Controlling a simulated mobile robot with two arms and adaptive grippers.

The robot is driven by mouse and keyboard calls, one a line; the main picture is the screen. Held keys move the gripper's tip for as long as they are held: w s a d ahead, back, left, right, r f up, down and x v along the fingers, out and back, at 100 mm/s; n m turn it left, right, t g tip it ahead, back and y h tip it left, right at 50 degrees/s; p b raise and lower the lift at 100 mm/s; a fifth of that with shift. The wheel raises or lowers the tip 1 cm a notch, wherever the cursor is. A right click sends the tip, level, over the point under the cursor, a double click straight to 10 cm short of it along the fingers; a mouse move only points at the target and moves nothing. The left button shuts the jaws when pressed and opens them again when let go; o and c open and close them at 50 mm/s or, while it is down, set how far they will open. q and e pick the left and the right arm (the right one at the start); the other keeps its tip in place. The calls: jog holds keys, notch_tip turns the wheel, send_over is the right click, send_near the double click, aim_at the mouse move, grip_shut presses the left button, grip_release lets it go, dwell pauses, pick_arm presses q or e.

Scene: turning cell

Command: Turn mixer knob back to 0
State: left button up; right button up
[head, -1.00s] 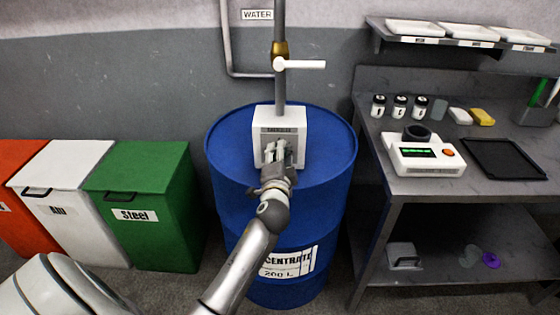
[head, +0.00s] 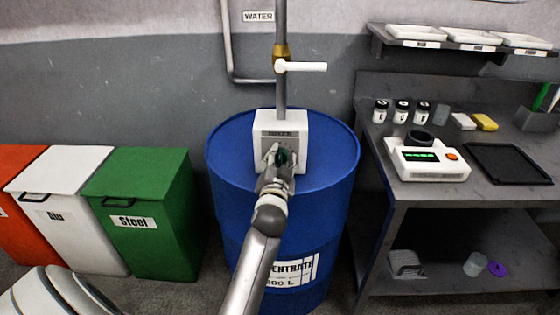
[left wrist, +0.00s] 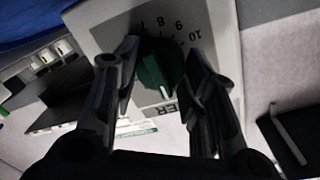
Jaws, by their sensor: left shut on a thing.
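The white mixer box (head: 294,126) sits on the blue drum (head: 225,150) at the foot of a grey pipe. Its green knob (head: 286,157) is on the front face, partly covered by my left gripper (head: 278,160). In the left wrist view the knob (left wrist: 160,72) is between the two fingers of my left gripper (left wrist: 162,85), which is shut on it. Dial numbers including 8, 9 and 10 show above the knob there. The knob's white mark points down in that view, away from these numbers; the number at the mark is hidden. My right gripper is out of view.
A white valve lever (head: 305,66) sticks out to the right from the pipe above the box. Green, white and orange bins (head: 150,175) stand left of the drum. A grey bench (head: 425,190) with a scale (head: 430,170) and jars stands on the right.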

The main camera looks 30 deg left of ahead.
aim_at(279, 154)
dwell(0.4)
pick_arm(q)
jog(key=o, duration=1)
notch_tip(279, 154, up, 10)
jog(key=shift+f, duration=0.1)
